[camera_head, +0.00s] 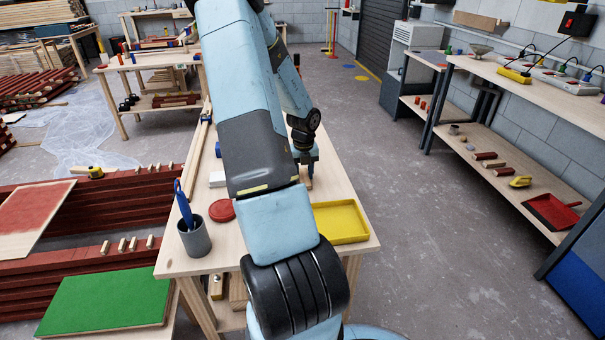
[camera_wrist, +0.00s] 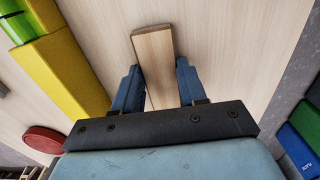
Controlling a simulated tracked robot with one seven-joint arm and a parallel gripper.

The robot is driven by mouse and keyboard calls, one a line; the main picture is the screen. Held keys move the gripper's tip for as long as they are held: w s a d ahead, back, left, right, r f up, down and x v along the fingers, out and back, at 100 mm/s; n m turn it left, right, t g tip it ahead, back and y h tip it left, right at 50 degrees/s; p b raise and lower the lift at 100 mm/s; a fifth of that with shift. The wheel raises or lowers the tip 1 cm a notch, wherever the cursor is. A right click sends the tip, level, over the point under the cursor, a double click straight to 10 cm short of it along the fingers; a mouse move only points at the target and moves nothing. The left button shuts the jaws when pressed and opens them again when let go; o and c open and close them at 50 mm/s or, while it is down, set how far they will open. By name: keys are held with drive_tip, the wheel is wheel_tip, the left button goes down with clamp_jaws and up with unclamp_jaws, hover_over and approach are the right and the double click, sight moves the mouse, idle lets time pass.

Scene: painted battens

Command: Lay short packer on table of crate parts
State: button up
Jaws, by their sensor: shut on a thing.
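My gripper (camera_head: 305,172) is low over the far part of the pale wooden table (camera_head: 331,180), mostly behind my arm in the head view. In the wrist view my gripper (camera_wrist: 156,88) has its two blue fingers on either side of a short, plain wooden block, the short packer (camera_wrist: 154,55). It is shut on the packer, which sticks out past the fingertips over bare tabletop. The packer's end shows small below my gripper in the head view (camera_head: 309,184). I cannot tell whether it touches the table.
On this table are a yellow tray (camera_head: 340,222), a red disc (camera_head: 222,210), a white block (camera_head: 217,179) and a grey cup (camera_head: 194,237) with a blue-handled tool. Red battens (camera_head: 120,205) are stacked at left. Concrete floor (camera_head: 430,240) is clear at right.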

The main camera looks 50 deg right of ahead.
drive_tip(key=shift+f, duration=0.1)
drive_tip(key=o, duration=1.1)
wheel_tip(320, 180, up, 12)
drive_tip(key=w+a+r+n+t+y, duration=0.1)
drive_tip(key=a+r+n, duration=0.4)
drive_tip(key=a+n, duration=0.25)
drive_tip(key=w+a+r+n+t, duration=0.1)
drive_tip(key=a+r+n, duration=0.55)
drive_tip(key=a, duration=0.25)
drive_tip(key=w+a+r+n+t+y, duration=0.1)
drive_tip(key=a+r+n, duration=0.4)
drive_tip(key=a+n, duration=0.35)
drive_tip(key=s+a+r+n+t+h, duration=0.1)
drive_tip(key=s+a+r+n, duration=0.3)
drive_tip(key=s+a+n, duration=0.2)
drive_tip(key=s+a+r+n+t+h, duration=0.1)
drive_tip(key=s+a+r+n, duration=0.3)
drive_tip(key=s+a+n, duration=0.3)
drive_tip(key=a+n, duration=0.4)
drive_tip(key=n, duration=0.4)
drive_tip(key=shift+s+a+t, duration=0.15)
drive_tip(key=shift+s+t, duration=0.15)
